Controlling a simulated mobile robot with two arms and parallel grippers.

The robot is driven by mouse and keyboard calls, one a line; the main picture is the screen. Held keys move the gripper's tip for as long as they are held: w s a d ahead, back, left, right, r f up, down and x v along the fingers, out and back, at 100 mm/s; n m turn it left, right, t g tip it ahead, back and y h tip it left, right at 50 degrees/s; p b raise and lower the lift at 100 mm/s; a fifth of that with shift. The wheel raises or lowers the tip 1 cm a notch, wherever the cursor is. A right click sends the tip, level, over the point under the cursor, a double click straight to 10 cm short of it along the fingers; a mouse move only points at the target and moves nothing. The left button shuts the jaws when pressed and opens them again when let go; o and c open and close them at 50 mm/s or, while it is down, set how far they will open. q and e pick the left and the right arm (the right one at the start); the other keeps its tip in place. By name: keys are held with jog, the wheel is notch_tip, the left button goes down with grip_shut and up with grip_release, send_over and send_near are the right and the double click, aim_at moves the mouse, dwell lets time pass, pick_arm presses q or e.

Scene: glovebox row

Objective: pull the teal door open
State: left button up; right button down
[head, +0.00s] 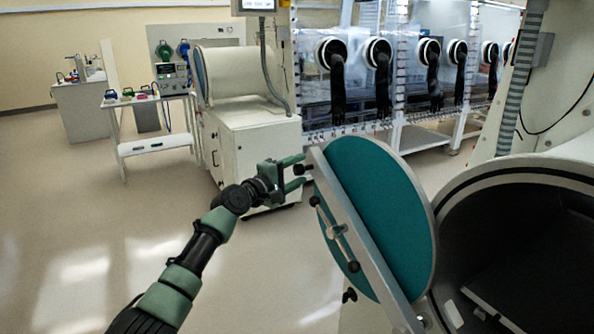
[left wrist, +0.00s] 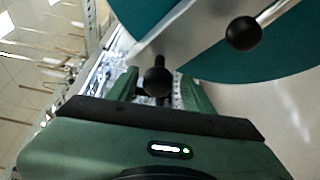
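The teal door (head: 378,205) is a round disc with a pale grey bar across it. It stands swung out from the dark round chamber opening (head: 525,250) on the right. A black knob (head: 299,169) sits at the bar's upper left end. My left gripper (head: 303,171) is at this knob with its fingers apart. In the left wrist view the knob (left wrist: 157,82) lies between the two fingers (left wrist: 158,90), with gaps visible beside it. The teal door (left wrist: 265,62) fills the upper right there. My right gripper is out of view.
A white cabinet (head: 255,150) stands behind my left gripper. A small cart (head: 150,145) is farther left. Gloveboxes with black gloves (head: 382,85) line the back. The floor (head: 80,230) left of the door is clear.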

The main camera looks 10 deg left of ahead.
pick_arm(q)
jog(key=shift+s+a, duration=0.1)
jog(key=v, duration=0.7)
jog(key=shift+s, duration=0.25)
jog(key=shift+a, duration=0.1)
